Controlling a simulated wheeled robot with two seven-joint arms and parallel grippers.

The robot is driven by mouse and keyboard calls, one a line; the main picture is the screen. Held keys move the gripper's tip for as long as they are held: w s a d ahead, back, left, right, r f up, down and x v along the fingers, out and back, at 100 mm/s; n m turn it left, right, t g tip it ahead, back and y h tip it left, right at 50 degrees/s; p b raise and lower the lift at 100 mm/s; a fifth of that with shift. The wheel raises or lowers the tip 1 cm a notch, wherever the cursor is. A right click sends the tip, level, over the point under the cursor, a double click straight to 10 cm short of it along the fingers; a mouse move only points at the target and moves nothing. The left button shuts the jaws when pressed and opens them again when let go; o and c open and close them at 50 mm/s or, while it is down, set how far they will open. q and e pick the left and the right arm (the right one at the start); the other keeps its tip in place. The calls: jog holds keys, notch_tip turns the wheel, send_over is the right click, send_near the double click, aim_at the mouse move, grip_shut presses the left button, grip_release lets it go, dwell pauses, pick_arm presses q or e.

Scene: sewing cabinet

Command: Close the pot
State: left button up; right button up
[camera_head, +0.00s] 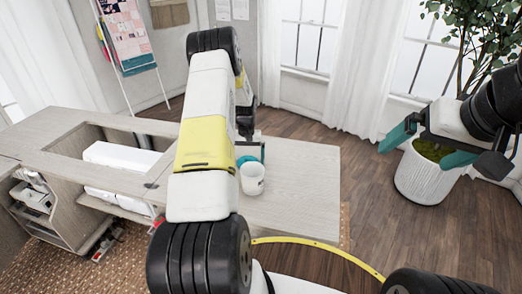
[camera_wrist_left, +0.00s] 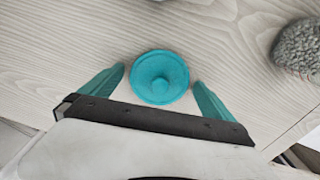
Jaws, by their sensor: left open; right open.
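The white pot (camera_head: 252,180) stands on the pale wooden tabletop, just right of my left arm in the head view. A round teal lid (camera_wrist_left: 160,77) with a centre knob shows in the left wrist view, between the spread teal fingers of my left gripper (camera_wrist_left: 159,80). In the head view, a teal piece, apparently the lid (camera_head: 246,160), shows at the pot's far rim; I cannot tell if they touch. My left arm hides most of its gripper there. My right gripper (camera_head: 416,152) is open and empty, off the table to the right.
The cabinet (camera_head: 35,138) has an opening with a white machine (camera_head: 118,157) in it, left of my arm. A grey textured object (camera_wrist_left: 298,50) lies near the lid in the wrist view. A potted plant (camera_head: 428,180) stands behind my right gripper. The tabletop right of the pot is clear.

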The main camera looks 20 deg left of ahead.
aim_at(247, 158)
pick_arm(q)
jog(key=c, duration=1.2)
notch_tip(247, 158, up, 10)
jog(key=shift+r, duration=0.1)
